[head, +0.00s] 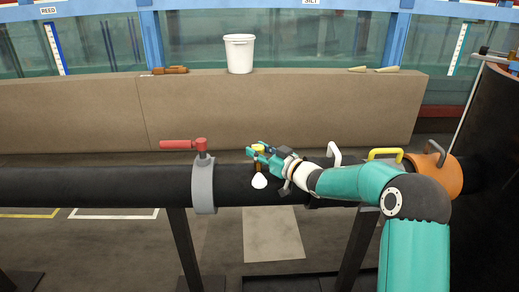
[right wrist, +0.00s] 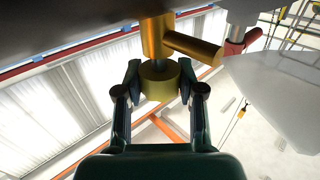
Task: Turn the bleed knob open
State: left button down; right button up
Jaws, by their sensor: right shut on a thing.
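The bleed knob (head: 258,148) is a small yellow knob on the dark pipe (head: 100,186), mid-picture in the head view. In the right wrist view the brass knob (right wrist: 158,80) sits between my fingers, on a brass stem (right wrist: 156,38) with a spout (right wrist: 195,48) to one side. My right gripper (head: 259,151) reaches in from the right and is shut on the knob, a finger on each side. A white rounded piece (head: 259,181) shows just below it on the pipe's front. How far the knob is turned cannot be told. My left gripper is not in view.
A red lever (head: 178,145) on a grey collar (head: 203,187) stands left of the knob. White (head: 335,153) and yellow (head: 385,153) handles and an orange collar (head: 436,174) are to the right. A white bucket (head: 239,54) stands on the ledge (head: 270,105) behind.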

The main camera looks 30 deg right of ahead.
jog(key=o, duration=1.2)
jog(key=shift+c, duration=0.2)
jog(key=s+d, duration=0.2)
jog(key=s, duration=1)
jog(key=shift+d, duration=0.1)
